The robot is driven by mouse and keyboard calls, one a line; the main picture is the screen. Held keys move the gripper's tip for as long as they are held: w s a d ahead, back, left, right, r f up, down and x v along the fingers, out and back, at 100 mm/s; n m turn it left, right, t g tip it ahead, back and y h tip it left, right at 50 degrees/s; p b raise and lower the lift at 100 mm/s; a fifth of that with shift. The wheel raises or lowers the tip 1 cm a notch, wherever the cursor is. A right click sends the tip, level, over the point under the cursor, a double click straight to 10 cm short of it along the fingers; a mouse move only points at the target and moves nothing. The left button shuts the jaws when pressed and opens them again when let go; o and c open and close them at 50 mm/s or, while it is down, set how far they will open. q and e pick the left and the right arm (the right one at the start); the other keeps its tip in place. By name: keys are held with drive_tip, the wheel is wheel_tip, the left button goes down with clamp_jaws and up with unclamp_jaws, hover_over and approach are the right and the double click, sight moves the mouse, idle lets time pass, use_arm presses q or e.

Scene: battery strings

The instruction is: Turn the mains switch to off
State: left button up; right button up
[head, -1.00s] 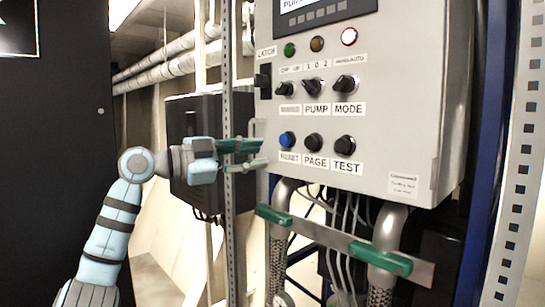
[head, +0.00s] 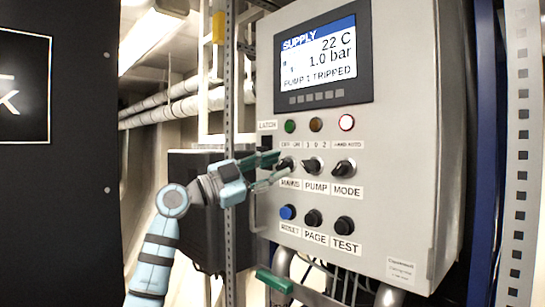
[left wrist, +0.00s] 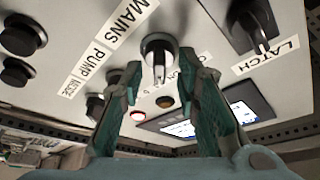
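The mains switch (head: 285,163) is a dark rotary knob with a metallic-looking face, above the MAINS label on the grey control box. My left gripper (head: 270,168) is at the knob and partly covers it in the head view. In the left wrist view the mains switch (left wrist: 158,52) lies between the tips of my left gripper (left wrist: 160,72). The green-padded fingers are apart, one on each side of the knob. I cannot tell whether they touch it. The small OFF/ON marks are hard to read against the knob's pointer.
The pump switch (head: 313,166) and mode switch (head: 344,168) sit right of the mains switch. Push buttons, a blue one (head: 287,212) among them, sit below. The display (head: 320,60) reads PUMP 1 TRIPPED. The latch (left wrist: 252,22) is close beside. A perforated upright (head: 229,120) stands left.

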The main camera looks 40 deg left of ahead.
use_arm(q)
drive_tip(key=shift+w+f, duration=0.1)
clamp_jaws()
